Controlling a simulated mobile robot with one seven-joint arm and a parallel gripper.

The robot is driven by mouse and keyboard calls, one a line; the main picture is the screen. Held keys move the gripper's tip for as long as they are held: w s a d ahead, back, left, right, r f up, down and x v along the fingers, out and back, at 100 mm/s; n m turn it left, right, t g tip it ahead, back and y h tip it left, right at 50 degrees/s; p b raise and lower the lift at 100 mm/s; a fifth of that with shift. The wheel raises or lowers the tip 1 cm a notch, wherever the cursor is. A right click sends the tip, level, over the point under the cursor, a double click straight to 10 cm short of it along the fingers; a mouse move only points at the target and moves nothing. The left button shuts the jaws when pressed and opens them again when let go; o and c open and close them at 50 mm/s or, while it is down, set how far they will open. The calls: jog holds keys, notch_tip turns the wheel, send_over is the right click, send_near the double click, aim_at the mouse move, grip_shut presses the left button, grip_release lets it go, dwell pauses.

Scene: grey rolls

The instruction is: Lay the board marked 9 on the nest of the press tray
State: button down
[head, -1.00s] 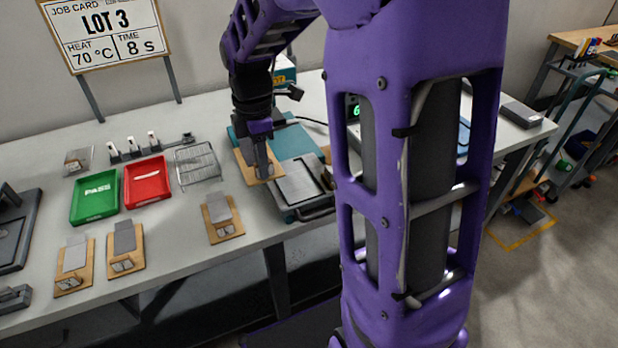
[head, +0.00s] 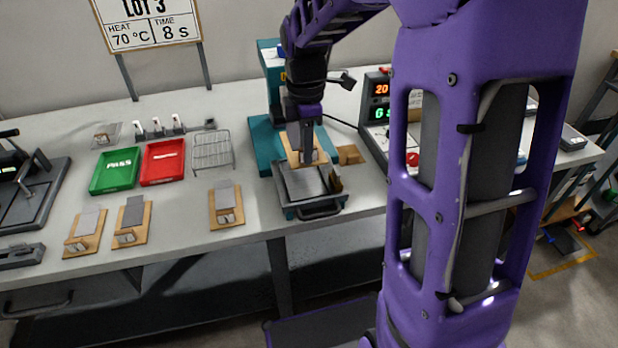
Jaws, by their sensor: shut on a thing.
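My gripper (head: 307,160) is shut on a light wooden board (head: 293,153), the only board in its grip. No number can be read on it. The board is over the back part of the press tray (head: 318,206), in front of the teal press (head: 268,138). The tray's grey plate shows in front of the board. I cannot tell whether the board touches the tray, and the nest is partly hidden by the board and gripper.
Three wooden boards with grey sheets, left (head: 86,228), middle (head: 132,222) and right (head: 226,206), lie along the bench front. A green PASS tray (head: 115,171), a red tray (head: 162,163) and a wire rack (head: 213,151) stand behind. A control box (head: 376,115) stands right of the press.

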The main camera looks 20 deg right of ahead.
aim_at(307, 192)
notch_tip(307, 192, down, 9)
jog(key=shift+r+b, duration=0.1)
jog(key=shift+b, duration=0.65)
jog(key=shift+f, duration=0.2)
jog(key=c, duration=0.9)
grip_release()
jog(key=shift+o, duration=0.2)
jog(key=shift+r, duration=0.1)
notch_tip(307, 192, up, 12)
jog(key=shift+r+p, duration=0.1)
jog(key=shift+p, duration=1.05)
